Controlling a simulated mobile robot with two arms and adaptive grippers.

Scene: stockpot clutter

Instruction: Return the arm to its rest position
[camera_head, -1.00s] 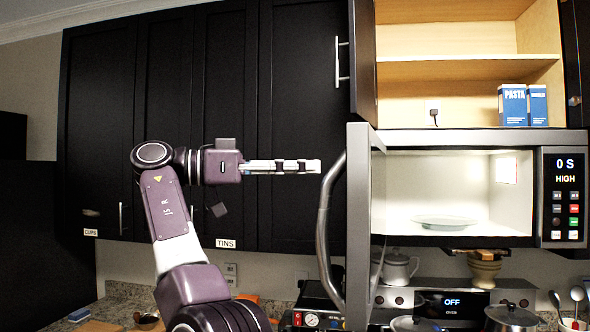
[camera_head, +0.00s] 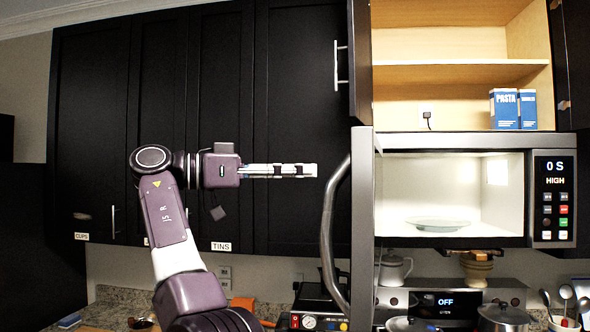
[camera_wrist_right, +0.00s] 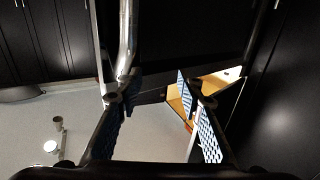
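My right arm (camera_head: 167,210), purple and white, rises from the bottom of the head view, bends at the elbow and points right. Its right gripper (camera_head: 305,170) is level in front of the dark cabinet doors, just left of the microwave door's handle in the picture. In the right wrist view the two fingers of this gripper (camera_wrist_right: 150,105) stand well apart with nothing between them. A metal bar handle (camera_wrist_right: 127,45) shows beyond the left finger. My left gripper is not in view.
The microwave (camera_head: 455,140) stands open, with its door handle (camera_head: 333,235) jutting out; a glass plate (camera_head: 436,223) is inside. Above, an open cupboard (camera_head: 450,72) holds blue pasta boxes (camera_head: 505,108). Pots (camera_head: 502,317), a coffee machine (camera_head: 315,310) and a kettle (camera_head: 394,268) stand below.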

